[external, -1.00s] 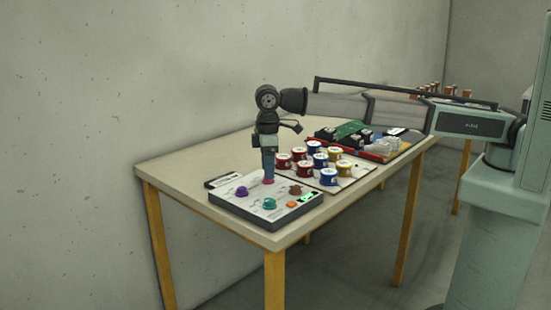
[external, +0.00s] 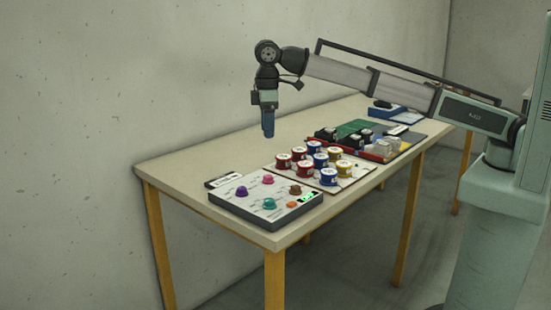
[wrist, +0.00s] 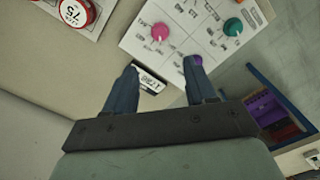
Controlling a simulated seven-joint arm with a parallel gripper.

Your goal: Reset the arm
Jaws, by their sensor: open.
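My gripper (external: 268,134) hangs above the table, pointing down, with clear air between its fingertips and the control panel. In the wrist view my gripper (wrist: 160,75) has its two blue fingers spread apart with nothing between them. The white control panel (external: 245,202) lies near the table's front end and carries a pink knob (external: 268,179), a purple knob (external: 242,191), a teal knob (external: 269,203) and a brown knob (external: 295,190). In the wrist view one finger partly covers the purple knob (wrist: 196,60).
A board of red, blue and yellow labelled spools (external: 328,177) lies behind the panel. Farther back are a tray with dark and clear parts (external: 378,152) and a blue item (external: 390,108). The table (external: 190,160) is bare on its left side, near the wall.

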